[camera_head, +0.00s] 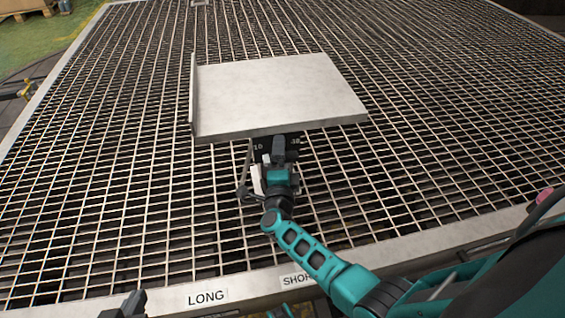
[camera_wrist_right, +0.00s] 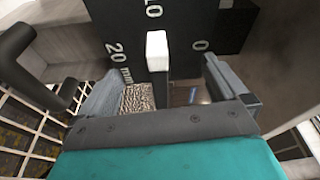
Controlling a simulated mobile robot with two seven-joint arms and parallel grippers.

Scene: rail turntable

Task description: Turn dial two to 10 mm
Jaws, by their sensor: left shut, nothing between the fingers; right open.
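In the right wrist view a black dial plate (camera_wrist_right: 120,25) carries white marks: "20 mm" at left, what looks like "10" at the top, cut by the frame edge, and "0" at right. A white pointer (camera_wrist_right: 157,50) stands upright just below the top mark. My right gripper (camera_wrist_right: 163,80) is open, one finger on either side of the pointer; contact cannot be told. In the head view this gripper (camera_head: 279,152) reaches in front of a black marked plate (camera_head: 262,147) under the metal shelf and partly hides it. My left gripper (camera_head: 128,304) is shut and empty at the bottom left.
A grey metal shelf (camera_head: 275,90) with a raised left edge overhangs the dial. A wide metal grating (camera_head: 110,170) surrounds it, bare on both sides. The front rim carries the labels LONG (camera_head: 207,297) and a partly hidden SHORT-like one (camera_head: 297,280).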

